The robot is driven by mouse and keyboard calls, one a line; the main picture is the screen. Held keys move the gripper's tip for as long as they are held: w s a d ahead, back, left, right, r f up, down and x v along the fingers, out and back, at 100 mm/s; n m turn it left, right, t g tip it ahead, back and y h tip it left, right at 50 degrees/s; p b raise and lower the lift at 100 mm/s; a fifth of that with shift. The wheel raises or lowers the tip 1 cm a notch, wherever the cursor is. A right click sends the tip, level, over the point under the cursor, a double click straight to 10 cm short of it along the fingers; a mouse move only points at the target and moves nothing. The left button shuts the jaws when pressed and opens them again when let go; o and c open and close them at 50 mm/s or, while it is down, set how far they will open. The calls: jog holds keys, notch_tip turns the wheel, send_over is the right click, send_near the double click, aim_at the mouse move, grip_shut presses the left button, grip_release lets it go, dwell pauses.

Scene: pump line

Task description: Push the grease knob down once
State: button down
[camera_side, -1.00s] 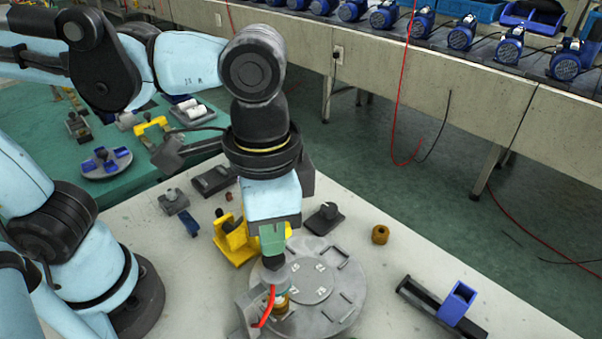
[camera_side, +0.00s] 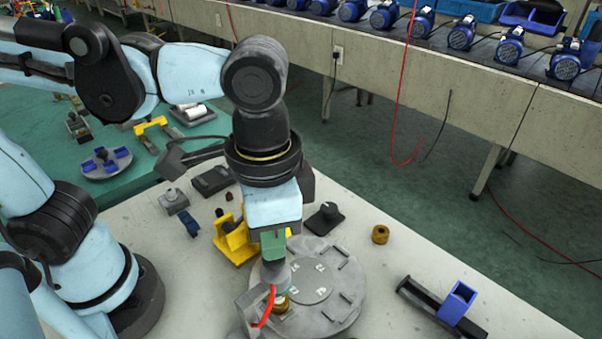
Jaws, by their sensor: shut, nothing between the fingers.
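My gripper (camera_side: 273,246) points straight down, with its green fingers closed and nothing between them. It is directly above the grey grease knob (camera_side: 276,272), and its lower end meets the knob's top in this view. I cannot tell how hard they touch. The knob sits over a brass-coloured body (camera_side: 281,304) at the left side of the round grey plate (camera_side: 335,306). A red hose (camera_side: 267,308) curves down beside that body. The fingers' tips are partly lost against the knob.
A dark knob on a plate (camera_side: 325,218), a brass ring (camera_side: 380,234) and a black rail with a blue block (camera_side: 457,302) lie to the right. The table between them is clear.

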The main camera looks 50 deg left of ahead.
jog(key=shift+f, duration=0.8)
dwell(0.4)
jog(key=shift+r, duration=3.15)
jog(key=w+a+f+n+t, duration=0.1)
jog(key=w+a, duration=0.1)
jog(key=w+a+f+n+t+h, duration=0.1)
jog(key=w+a, duration=0.1)
jog(key=a, duration=0.1)
jog(key=w+a+f+n+t, duration=0.1)
jog(key=w+a+f, duration=0.1)
jog(key=a, duration=0.1)
jog(key=shift+w, duration=0.25)
jog(key=w+a+f+n+t, duration=0.1)
jog(key=a+t, duration=0.1)
jog(key=a, duration=0.3)
jog(key=w+a+f+n+t+y, duration=0.1)
jog(key=w+a+f+n+t, duration=0.1)
jog(key=a, duration=0.4)
